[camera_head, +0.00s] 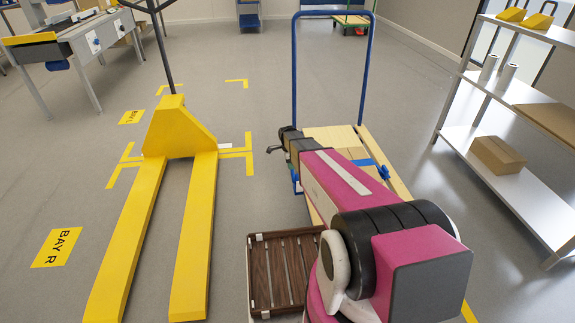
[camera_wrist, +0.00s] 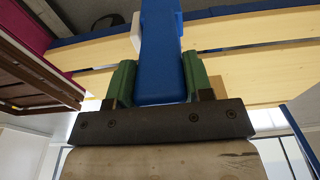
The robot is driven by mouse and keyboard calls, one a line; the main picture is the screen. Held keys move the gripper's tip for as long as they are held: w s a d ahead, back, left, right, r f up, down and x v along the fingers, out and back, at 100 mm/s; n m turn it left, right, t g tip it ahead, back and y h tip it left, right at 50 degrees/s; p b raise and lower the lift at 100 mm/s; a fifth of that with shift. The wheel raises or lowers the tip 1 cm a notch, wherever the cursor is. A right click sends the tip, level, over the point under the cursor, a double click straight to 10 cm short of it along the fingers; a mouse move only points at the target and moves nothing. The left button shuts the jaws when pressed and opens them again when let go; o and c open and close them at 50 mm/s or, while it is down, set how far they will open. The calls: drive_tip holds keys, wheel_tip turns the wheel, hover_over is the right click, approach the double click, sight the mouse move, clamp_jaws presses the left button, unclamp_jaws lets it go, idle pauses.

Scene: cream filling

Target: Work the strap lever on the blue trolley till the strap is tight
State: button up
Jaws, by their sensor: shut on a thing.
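The blue trolley stands ahead of me, with a tall blue handle frame (camera_head: 294,80) and planks of pale wood (camera_head: 335,135) in front of it. A blue strap (camera_head: 372,163) shows on the load beside my arm. In the wrist view, my gripper (camera_wrist: 157,82) has its green fingers on both sides of a broad blue bar, seemingly the strap lever (camera_wrist: 160,50), and is shut on it. Pale planks (camera_wrist: 235,48) run behind the bar. My arm hides the gripper and lever in the head view. I cannot tell how tight the strap is.
A yellow pallet truck (camera_head: 180,130) stands at the left, its forks pointing towards me. A brown slatted crate (camera_head: 281,270) sits close to the left of my arm. White shelving (camera_head: 510,180) with a cardboard box (camera_head: 497,155) stands at the right. Grey floor is clear between.

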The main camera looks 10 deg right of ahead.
drive_tip(key=o, duration=1.1)
drive_tip(key=r, duration=0.7)
drive_tip(key=a+r, duration=0.1)
drive_tip(key=r, duration=0.2)
drive_tip(key=shift+r, duration=0.2)
drive_tip(key=shift+s+r, duration=0.15)
drive_tip(key=shift+s, duration=0.05)
drive_tip(key=s+r+n, duration=0.2)
drive_tip(key=s+n, duration=0.4)
drive_tip(key=s, duration=0.3)
drive_tip(key=s+d+r+n, duration=0.1)
drive_tip(key=s+r+n, duration=0.1)
drive_tip(key=s+n, duration=0.4)
drive_tip(key=s+d+r+n+y, duration=0.1)
drive_tip(key=s+n, duration=0.5)
drive_tip(key=s, duration=0.6)
drive_tip(key=shift+s+d+r, duration=0.25)
drive_tip(key=shift+s+r, duration=0.1)
drive_tip(key=shift+r, duration=0.25)
